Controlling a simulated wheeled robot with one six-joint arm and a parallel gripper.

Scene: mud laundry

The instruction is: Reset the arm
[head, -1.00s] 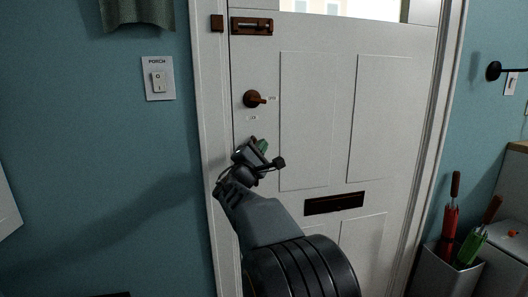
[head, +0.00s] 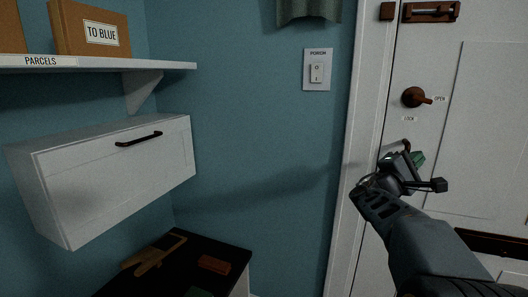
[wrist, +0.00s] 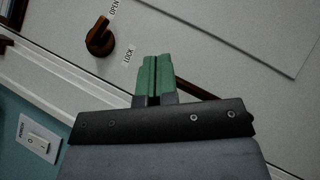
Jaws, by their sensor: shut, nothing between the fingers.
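My arm reaches up from the lower right in the head view. My gripper (head: 418,160) is in front of the white door (head: 471,130), below the brown thumb-turn (head: 414,97). In the wrist view my gripper (wrist: 154,60) shows its two green fingers pressed together, with nothing between them. The thumb-turn (wrist: 100,37) shows up and to the left of the fingertips, between the OPEN and LOCK labels, and is apart from them. A thin brown bar behind the fingers is partly hidden.
A PORCH light switch (head: 317,70) is on the blue wall left of the door. A white wall cabinet (head: 110,175) juts out at left under a shelf (head: 90,63) with boxes. A dark-topped unit (head: 225,254) holds small items. A bolt (head: 431,12) is high on the door.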

